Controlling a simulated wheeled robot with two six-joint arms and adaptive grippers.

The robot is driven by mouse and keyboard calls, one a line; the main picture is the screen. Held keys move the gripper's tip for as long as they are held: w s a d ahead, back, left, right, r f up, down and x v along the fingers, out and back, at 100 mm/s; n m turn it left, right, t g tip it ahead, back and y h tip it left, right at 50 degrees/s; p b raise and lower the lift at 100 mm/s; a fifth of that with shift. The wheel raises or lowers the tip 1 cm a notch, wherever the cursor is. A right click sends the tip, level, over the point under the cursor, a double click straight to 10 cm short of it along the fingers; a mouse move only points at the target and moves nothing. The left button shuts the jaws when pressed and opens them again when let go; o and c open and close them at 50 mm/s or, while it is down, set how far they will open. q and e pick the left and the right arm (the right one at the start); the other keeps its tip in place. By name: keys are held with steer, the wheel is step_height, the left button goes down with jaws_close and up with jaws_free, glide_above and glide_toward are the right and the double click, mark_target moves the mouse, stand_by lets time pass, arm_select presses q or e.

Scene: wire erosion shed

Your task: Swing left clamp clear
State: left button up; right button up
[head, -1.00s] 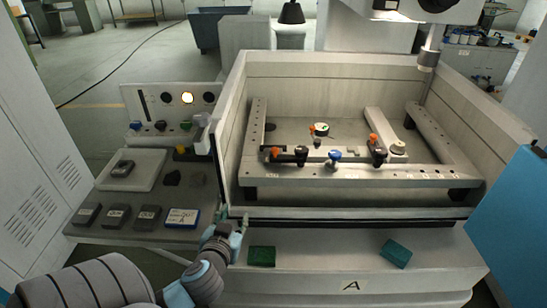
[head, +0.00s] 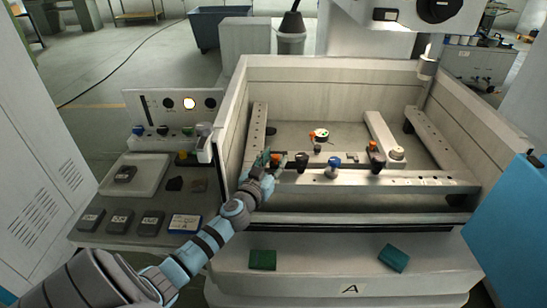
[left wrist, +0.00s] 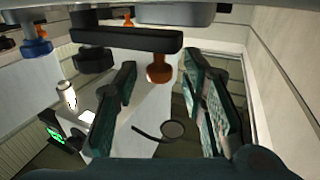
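The left clamp is a black bar (head: 301,160) with an orange knob (head: 276,158) at its left end, on the front rail (head: 400,179) inside the machine tank. My left gripper (head: 267,160) reaches over the tank's front wall and is right beside that knob. In the left wrist view its fingers (left wrist: 163,108) are open and apart. The orange knob (left wrist: 159,70) shows beyond the gap between them, hanging from the black bar (left wrist: 125,40). Whether a finger touches the knob is hard to tell. My right gripper is not in view.
A blue knob (head: 333,166) and the right clamp, with its orange knob (head: 373,146), stand farther right on the rail. The tank wall (head: 229,140) is close left of my gripper. A control panel (head: 172,118) stands left of the tank.

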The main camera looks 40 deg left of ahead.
arm_select(q)
jaws_close()
stand_by(0.3)
steer(key=shift+w+a+f+m+h+b, duration=0.1)
steer(key=shift+w+a+m+h+b, duration=0.35)
steer(key=shift+m+h, duration=0.4)
steer(key=shift+w+a+r+m+t+h+p, duration=0.15)
steer(key=shift+m+h+p, duration=0.2)
steer(key=shift+h, duration=0.3)
steer(key=shift+w+a+r+m+t+h+p, duration=0.1)
steer(key=shift+w+m+t+h+p, duration=0.15)
steer(key=shift+h, duration=0.35)
steer(key=shift+f+h, duration=0.15)
steer(key=shift+h, duration=0.25)
jaws_free()
